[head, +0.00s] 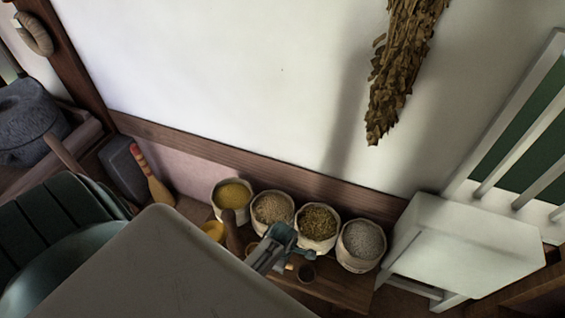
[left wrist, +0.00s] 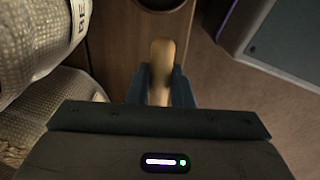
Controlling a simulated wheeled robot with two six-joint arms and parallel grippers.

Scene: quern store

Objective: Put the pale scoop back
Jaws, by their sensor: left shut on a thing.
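My left gripper (head: 284,250) is over the low wooden bench (head: 345,289), just in front of the row of sacks. In the left wrist view my left gripper (left wrist: 161,90) is shut on a pale wooden handle, which I take for the pale scoop (left wrist: 162,62). The handle stands between the two dark fingers. The scoop's bowl is not clear in that view. In the head view a small dark-mouthed cup shape (head: 307,273) shows beside the gripper; I cannot tell whether it is the scoop's bowl. My right gripper is out of view.
Several open sacks stand in a row on the bench: yellow meal (head: 234,195), tan grain (head: 273,208), greenish-brown grain (head: 318,223) and grey grain (head: 361,241). A yellow scoop-like thing (head: 213,231) lies left. A white seat (head: 460,245) stands right. A dried bundle (head: 400,75) hangs above.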

